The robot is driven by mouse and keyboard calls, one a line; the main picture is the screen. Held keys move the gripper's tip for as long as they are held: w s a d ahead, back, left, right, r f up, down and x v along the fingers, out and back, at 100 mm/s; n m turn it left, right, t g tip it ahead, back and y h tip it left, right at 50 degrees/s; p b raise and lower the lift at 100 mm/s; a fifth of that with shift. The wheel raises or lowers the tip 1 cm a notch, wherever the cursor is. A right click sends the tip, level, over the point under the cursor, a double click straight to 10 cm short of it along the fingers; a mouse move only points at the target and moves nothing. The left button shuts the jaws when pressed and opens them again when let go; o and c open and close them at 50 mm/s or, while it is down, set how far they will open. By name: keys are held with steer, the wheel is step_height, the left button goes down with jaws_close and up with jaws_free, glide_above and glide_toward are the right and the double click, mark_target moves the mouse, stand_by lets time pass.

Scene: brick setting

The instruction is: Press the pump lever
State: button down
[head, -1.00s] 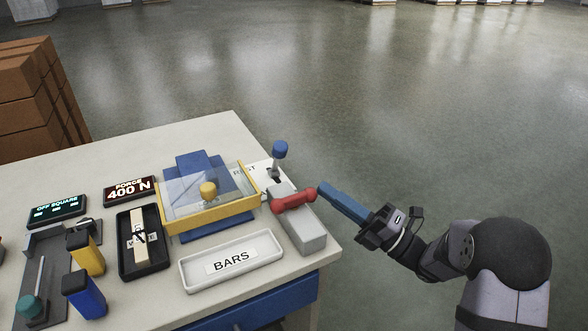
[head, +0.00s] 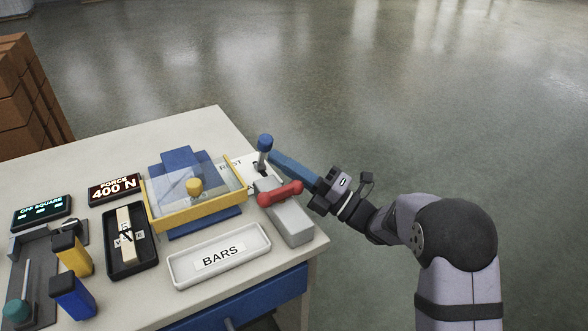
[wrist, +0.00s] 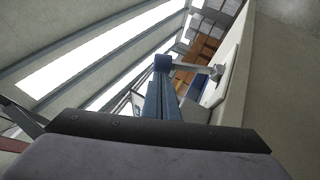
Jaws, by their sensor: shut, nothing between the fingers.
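The upright lever with a blue knob (head: 265,141) and grey stem stands at a slot in a white plate, right of the press. In the wrist view its knob (wrist: 162,62) shows just beyond the fingertips. My gripper (head: 275,158) reaches in from the right with its blue fingers shut and empty. The fingertips are at or very near the lever, just below the knob; I cannot tell whether they touch. A red handle (head: 280,194) lies across a grey block (head: 291,222) in front of the lever. The frames do not settle which of the two is the pump lever.
The press has a clear guard with a yellow frame (head: 199,219). A white BARS tray (head: 188,281) and a black tray (head: 112,262) stand in front and left. A FORCE 400 N display (head: 116,188) is behind. Open floor lies right of the table.

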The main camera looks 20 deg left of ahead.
steer(key=shift+a+r, duration=0.1)
steer(key=shift+a, duration=0.15)
steer(key=shift+w, duration=0.1)
